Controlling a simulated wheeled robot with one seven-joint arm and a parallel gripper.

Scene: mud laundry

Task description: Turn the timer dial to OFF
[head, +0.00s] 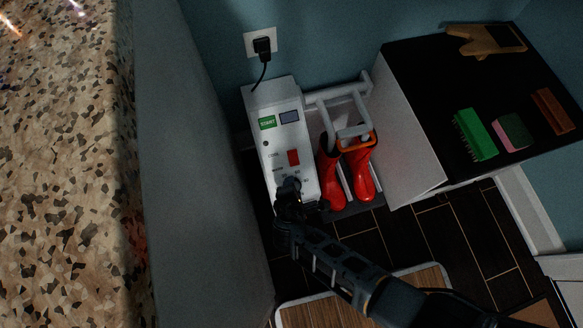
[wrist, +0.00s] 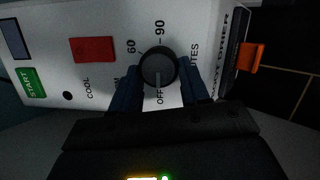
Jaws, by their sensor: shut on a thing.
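The timer dial (wrist: 158,66) is a round dark knob on the white boot dryer's panel. A faint pale line on its face appears to point down toward the OFF label (wrist: 159,98) in the wrist view. The marks 60 and 90 show on the dial's far side. My gripper (wrist: 160,78) has one dark finger on each side of the dial and is shut on it. In the head view my gripper (head: 289,189) is at the lower end of the white boot dryer (head: 271,150) and largely hides the dial.
A red switch (wrist: 92,50) and a green START label (wrist: 30,82) are on the same panel. Red boots (head: 331,178) stand on a rack just right of the dryer. A black-topped cabinet (head: 425,95) stands farther right, and a pale wall panel (head: 195,170) is close on the left.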

